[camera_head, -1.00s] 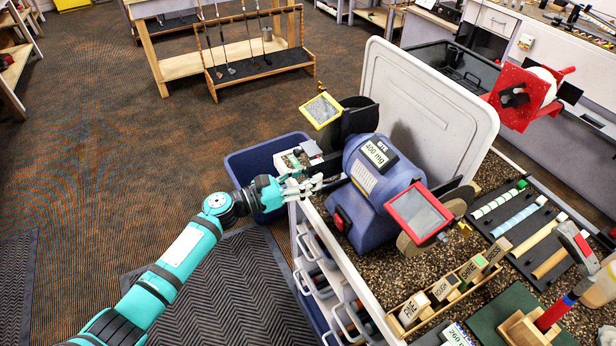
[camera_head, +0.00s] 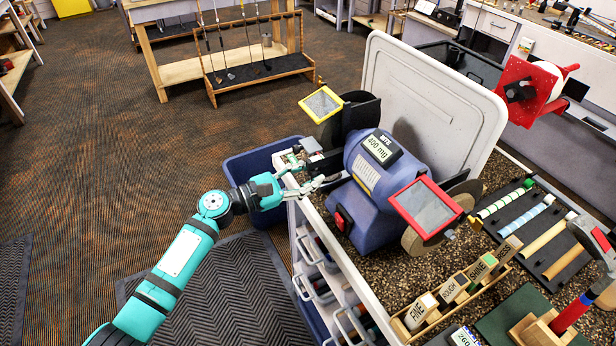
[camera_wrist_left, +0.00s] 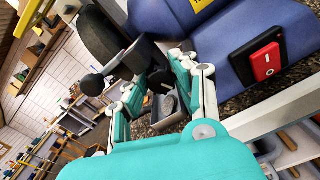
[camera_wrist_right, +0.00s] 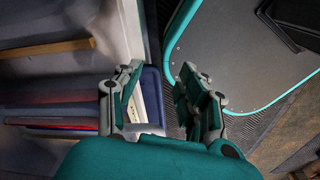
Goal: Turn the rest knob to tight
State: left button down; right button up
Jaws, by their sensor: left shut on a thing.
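The blue bench grinder (camera_head: 378,185) stands on the cart, with its left wheel under a black guard (camera_head: 350,118). My left gripper (camera_head: 318,182) is at the tool rest on the grinder's left side, its fingers closed in on a small part there. That part, which I take to be the rest knob, is mostly hidden by the fingers. In the left wrist view the fingers (camera_wrist_left: 160,72) reach up to a dark rest bracket (camera_wrist_left: 137,54) below the wheel guard. My right gripper (camera_wrist_right: 162,85) shows only in its wrist view, fingers apart and empty.
A yellow-framed shield (camera_head: 323,104) and a red-framed shield (camera_head: 425,208) stick out from the grinder. A grey lid (camera_head: 437,105) stands behind it. A blue bin (camera_head: 245,165) is beside the cart. Labelled blocks in a wooden rack (camera_head: 408,328) stand in front.

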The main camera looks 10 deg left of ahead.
pick_arm(q)
jog(key=c, duration=1)
grip_release()
jog(key=shift+c, duration=0.2)
jog(key=shift+s+a, duration=0.1)
jog(key=v, duration=1.2)
